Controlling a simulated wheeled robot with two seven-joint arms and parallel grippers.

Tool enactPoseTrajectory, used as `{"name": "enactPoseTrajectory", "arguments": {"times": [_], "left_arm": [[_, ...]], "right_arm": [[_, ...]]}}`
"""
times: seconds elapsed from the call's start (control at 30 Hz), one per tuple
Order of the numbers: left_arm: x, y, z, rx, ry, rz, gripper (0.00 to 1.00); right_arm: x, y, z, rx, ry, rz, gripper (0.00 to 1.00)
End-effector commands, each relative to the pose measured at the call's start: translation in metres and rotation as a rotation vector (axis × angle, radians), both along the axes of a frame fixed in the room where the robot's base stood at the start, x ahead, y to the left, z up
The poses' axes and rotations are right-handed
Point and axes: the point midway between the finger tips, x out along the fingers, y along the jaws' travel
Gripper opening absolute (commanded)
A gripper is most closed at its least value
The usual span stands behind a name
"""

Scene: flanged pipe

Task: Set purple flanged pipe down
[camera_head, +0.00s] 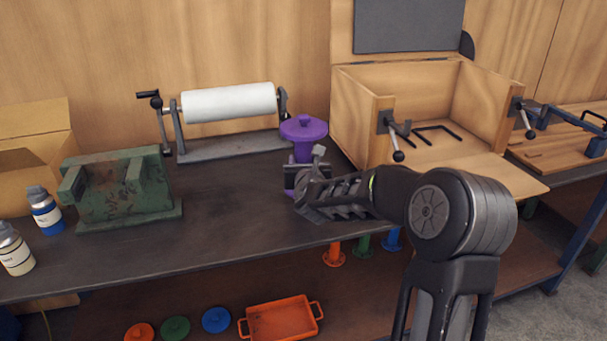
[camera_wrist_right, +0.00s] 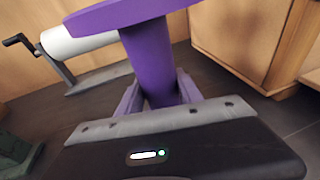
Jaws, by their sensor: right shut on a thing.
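The purple flanged pipe (camera_head: 304,133) is upright at the middle of the dark workbench (camera_head: 235,215), with its wide flange and small knob on top. My right gripper (camera_head: 303,180) is shut on the pipe's body below the flange. In the right wrist view the purple pipe (camera_wrist_right: 150,55) stands between the two fingers (camera_wrist_right: 157,95). The pipe's lower end is hidden by the gripper, so I cannot tell whether it touches the bench. My left gripper is not in view.
A paper roll stand (camera_head: 229,103) is behind left, and an open wooden box (camera_head: 360,115) is close on the right. A green vise-like block (camera_head: 118,188) and bottles (camera_head: 44,209) stand left. Below are an orange tray (camera_head: 281,320) and coloured flanged pipes (camera_head: 333,255). The bench's centre left is clear.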

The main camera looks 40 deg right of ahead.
Motion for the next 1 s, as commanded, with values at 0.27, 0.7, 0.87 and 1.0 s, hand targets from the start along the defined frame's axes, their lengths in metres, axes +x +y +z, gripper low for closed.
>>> {"name": "enactPoseTrajectory", "arguments": {"times": [0.27, 0.7, 0.87, 1.0], "left_arm": [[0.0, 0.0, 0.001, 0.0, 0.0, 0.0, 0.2], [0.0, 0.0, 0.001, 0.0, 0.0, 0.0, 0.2], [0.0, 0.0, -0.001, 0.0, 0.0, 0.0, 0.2], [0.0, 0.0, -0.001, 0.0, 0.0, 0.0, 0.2]], "right_arm": [[0.0, 0.0, -0.022, -0.001, -0.001, -0.001, 0.0], [0.0, 0.0, -0.035, -0.002, -0.006, 0.0, 0.0], [0.0, 0.0, -0.038, 0.001, -0.001, 0.001, 0.49], [0.0, 0.0, -0.038, 0.001, -0.001, 0.001, 0.6]]}}
